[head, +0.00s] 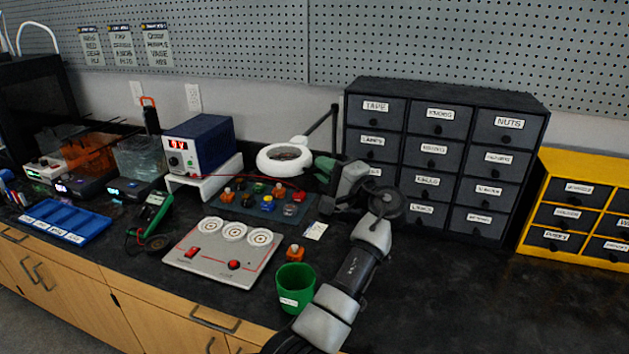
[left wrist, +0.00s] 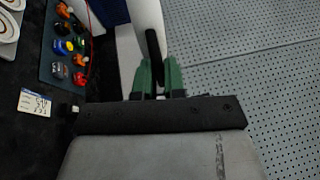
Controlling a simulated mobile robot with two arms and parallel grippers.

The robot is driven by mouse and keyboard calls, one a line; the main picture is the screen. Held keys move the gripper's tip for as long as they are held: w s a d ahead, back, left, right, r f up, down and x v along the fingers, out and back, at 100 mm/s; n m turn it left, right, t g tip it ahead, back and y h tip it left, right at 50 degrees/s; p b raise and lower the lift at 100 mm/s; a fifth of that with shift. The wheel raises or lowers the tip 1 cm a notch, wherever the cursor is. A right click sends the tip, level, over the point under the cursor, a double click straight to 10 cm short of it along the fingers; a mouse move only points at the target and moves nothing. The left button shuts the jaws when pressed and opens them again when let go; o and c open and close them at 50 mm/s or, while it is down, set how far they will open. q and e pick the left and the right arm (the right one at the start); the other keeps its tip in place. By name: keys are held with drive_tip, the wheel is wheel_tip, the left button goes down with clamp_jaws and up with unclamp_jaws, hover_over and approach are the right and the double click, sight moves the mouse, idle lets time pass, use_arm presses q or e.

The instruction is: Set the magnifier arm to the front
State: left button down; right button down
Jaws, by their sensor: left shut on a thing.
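The magnifier (head: 284,159) is a white ring-shaped head on a thin black arm (head: 321,122). It hangs over the back of the bench, beside the dark drawer cabinet. My left gripper (head: 323,167), with green fingers, is at the right side of the ring. In the left wrist view, the fingers of my left gripper (left wrist: 159,78) are shut on a black bar-like handle (left wrist: 153,44). The white side of the magnifier (left wrist: 146,15) is just beyond it. In the head view the grip itself is partly hidden. My right gripper is not in view.
A blue power supply (head: 200,143) on a white stand is left of the magnifier. Below it lies a mat (head: 232,207) with several coloured parts. A grey panel (head: 205,268) and a green cup (head: 296,286) stand nearer. The dark drawer cabinet (head: 450,93) is to the right.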

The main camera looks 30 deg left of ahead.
use_arm(q)
drive_tip(key=shift+w+d+n+g+b, duration=0.35)
drive_tip(key=shift+d+g, duration=0.25)
drive_tip(key=shift+d, duration=0.1)
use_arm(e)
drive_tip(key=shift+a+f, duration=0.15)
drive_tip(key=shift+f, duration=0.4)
use_arm(q)
drive_tip(key=c, duration=1.2)
unclamp_jaws()
drive_tip(key=shift+a, duration=0.1)
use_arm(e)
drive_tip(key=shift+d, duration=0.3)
